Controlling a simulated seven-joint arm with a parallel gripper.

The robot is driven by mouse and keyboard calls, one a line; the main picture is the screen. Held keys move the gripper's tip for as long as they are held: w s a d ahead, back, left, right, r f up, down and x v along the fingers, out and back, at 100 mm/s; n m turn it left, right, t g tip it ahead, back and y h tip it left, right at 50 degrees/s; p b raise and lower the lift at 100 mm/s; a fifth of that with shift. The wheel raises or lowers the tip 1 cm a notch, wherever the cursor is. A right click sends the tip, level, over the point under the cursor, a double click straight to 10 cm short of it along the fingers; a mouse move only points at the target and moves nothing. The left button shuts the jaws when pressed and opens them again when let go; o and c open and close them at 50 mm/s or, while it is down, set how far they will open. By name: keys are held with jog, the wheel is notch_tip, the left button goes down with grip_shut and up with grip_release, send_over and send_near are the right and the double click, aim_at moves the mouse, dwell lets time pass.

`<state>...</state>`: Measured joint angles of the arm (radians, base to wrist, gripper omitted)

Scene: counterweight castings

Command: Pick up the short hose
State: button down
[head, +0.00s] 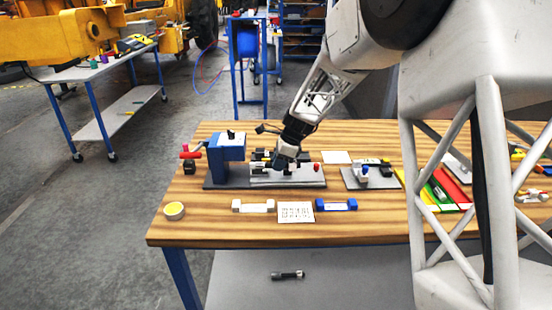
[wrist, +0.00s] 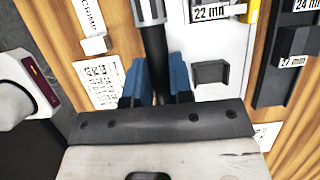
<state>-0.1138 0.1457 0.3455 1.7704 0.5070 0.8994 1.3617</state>
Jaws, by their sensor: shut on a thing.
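My gripper (head: 285,162) is low over the grey plate in the middle of the workbench. In the wrist view its two blue fingertips (wrist: 158,88) are shut on a black hose (wrist: 155,45) with a ribbed silver end fitting. The hose runs away from the fingers toward the top of the picture, and its far end is out of frame. In the head view the held hose is mostly hidden by the gripper. Another dark piece with silver ends (head: 287,275), like a short hose, lies on the lower grey shelf.
A blue machine (head: 226,158) with a red handle stands left of my gripper. White (head: 253,206) and blue (head: 336,205) blocks and a printed card (head: 296,212) lie in front. Labelled black holders (wrist: 293,42) stand close right in the wrist view.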

jog(key=s+d+r, duration=0.1)
jog(key=s+d, duration=0.1)
jog(key=s, duration=0.7)
jog(key=shift+s, duration=0.25)
dwell(0.4)
jog(key=d, duration=1.7)
jog(key=shift+s, duration=0.45)
jog(key=shift+f, duration=2.7)
jog(key=shift+f, duration=0.7)
